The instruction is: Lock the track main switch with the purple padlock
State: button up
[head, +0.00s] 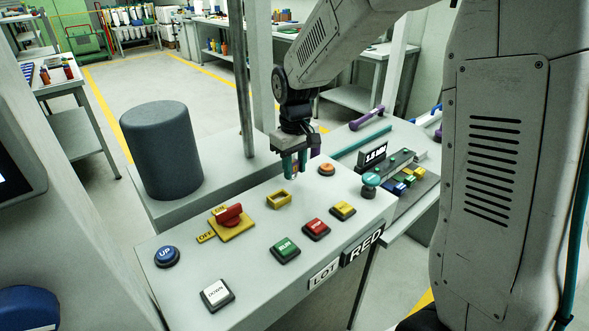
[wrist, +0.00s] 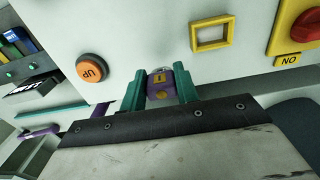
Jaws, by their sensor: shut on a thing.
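The purple padlock (wrist: 160,91) with a yellow face is between the two teal fingers of my gripper (wrist: 160,88) in the wrist view. My gripper is shut on it. In the head view, my gripper (head: 291,168) hangs above the far part of the grey console, and the padlock is hard to make out there. A red rotary switch (head: 231,214) on a yellow plate, with ON and OFF labels, sits on the console, left of and nearer than my gripper. It shows partly at the upper right of the wrist view (wrist: 309,27).
An empty yellow square frame (head: 279,198) lies between the switch and my gripper. Buttons stand around it: orange (head: 327,169), red (head: 316,229), green (head: 286,249), blue (head: 167,257). A dark cylinder (head: 161,150) stands behind, left.

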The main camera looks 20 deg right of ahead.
aim_at(295, 163)
jog(key=shift+r, duration=1.95)
jog(key=s+a+r, duration=0.4)
jog(key=s+a, duration=0.1)
jog(key=shift+a, duration=0.35)
jog(key=shift+s+f, duration=0.1)
jog(key=shift+f, duration=0.05)
jog(key=shift+f, duration=2.8)
jog(key=shift+f, duration=1.35)
jog(key=o, duration=1.1)
